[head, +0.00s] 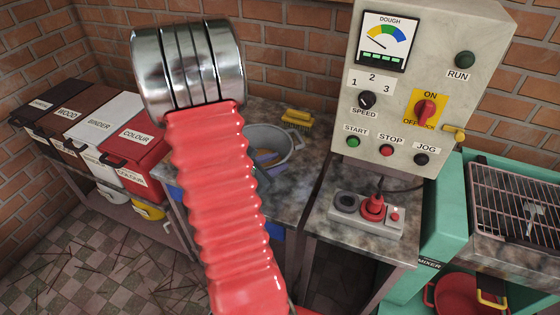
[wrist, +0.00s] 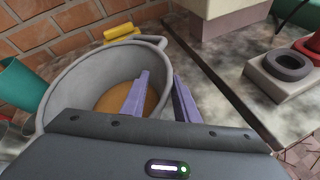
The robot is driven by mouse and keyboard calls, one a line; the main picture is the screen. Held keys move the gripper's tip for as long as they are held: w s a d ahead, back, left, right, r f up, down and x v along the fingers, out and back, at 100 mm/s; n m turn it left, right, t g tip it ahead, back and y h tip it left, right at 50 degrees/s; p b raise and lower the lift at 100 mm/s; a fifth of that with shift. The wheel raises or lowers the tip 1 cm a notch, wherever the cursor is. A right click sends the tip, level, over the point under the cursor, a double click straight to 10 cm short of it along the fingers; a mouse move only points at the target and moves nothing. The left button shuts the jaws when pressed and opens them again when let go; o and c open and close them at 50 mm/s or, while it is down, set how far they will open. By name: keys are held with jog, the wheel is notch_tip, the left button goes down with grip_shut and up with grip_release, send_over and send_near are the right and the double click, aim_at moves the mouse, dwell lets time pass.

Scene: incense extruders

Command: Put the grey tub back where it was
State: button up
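The grey tub (head: 282,150) stands on the stained worktop in the head view, partly hidden behind my red arm. In the wrist view the grey tub (wrist: 75,82) fills the left half, with an orange-brown layer inside. My gripper (wrist: 160,80) has its two purple fingers apart. The left finger is over the tub's inside and the right finger is at its right side, with the tub's near right wall seeming to lie between them. A clear gap shows between the fingers; contact with the wall is not visible.
A yellow brush (head: 297,119) lies behind the tub. A teal cup (wrist: 18,88) stands left of it. To the right are a control pedestal (head: 367,215) with a red plug and a tall control panel (head: 430,80). Labelled bins (head: 105,125) stand at left. Worktop right of the tub is bare.

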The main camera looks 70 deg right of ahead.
jog(key=v, duration=0.9)
jog(key=shift+a, duration=0.2)
jog(key=shift+w+r, duration=0.1)
jog(key=shift+r, duration=0.05)
dwell(0.4)
jog(key=w+a+r+m+t+y, duration=0.3)
jog(key=a+r+y, duration=0.1)
jog(key=a, duration=0.9)
jog(key=w+a+r+m+t+y, duration=0.3)
jog(key=a+r, duration=0.3)
jog(key=a, duration=0.8)
jog(key=w+a+r+m+t+y, duration=0.3)
jog(key=w+a+r+t+y, duration=0.1)
jog(key=a, duration=1)
jog(key=shift+w+r+m+y, duration=0.4)
jog(key=shift+w+r+y, duration=0.15)
jog(key=shift+w, duration=0.2)
jog(key=shift+s+f, duration=0.1)
jog(key=shift+c, duration=0.4)
